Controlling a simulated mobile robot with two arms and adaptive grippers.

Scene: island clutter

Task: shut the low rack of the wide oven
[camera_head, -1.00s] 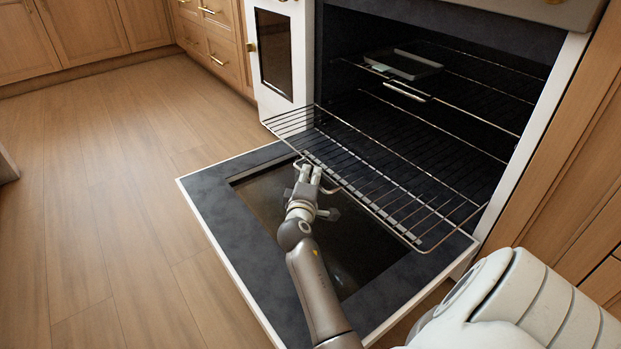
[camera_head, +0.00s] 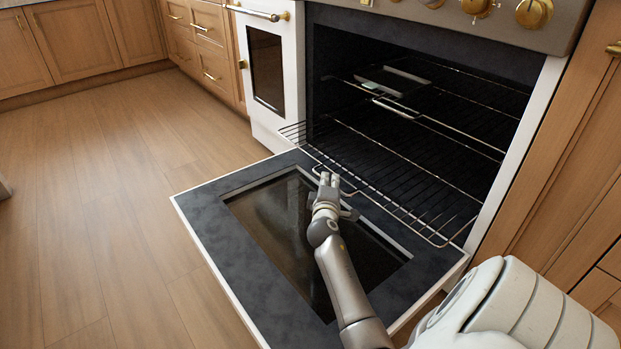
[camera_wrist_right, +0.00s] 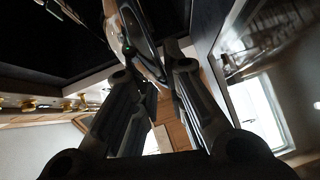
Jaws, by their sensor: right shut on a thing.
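The wide oven (camera_head: 313,80) stands with its door (camera_head: 235,185) folded down flat. Its low rack (camera_head: 400,170) is a wire grid, partly inside the cavity, with its front edge sticking out over the door. My right gripper (camera_head: 329,180) is at the front edge of the low rack, a little left of its middle, and is shut on that edge. In the right wrist view the fingers (camera_wrist_right: 150,85) show close up, and the thing between them is too dark to make out well. My left gripper is not in view.
An upper rack (camera_head: 450,128) with a tray (camera_head: 393,82) on it is inside the oven. A narrow white oven door (camera_head: 268,70) is shut on the left. Wooden cabinets (camera_head: 575,150) flank the oven. The wooden floor (camera_head: 90,200) at left is clear.

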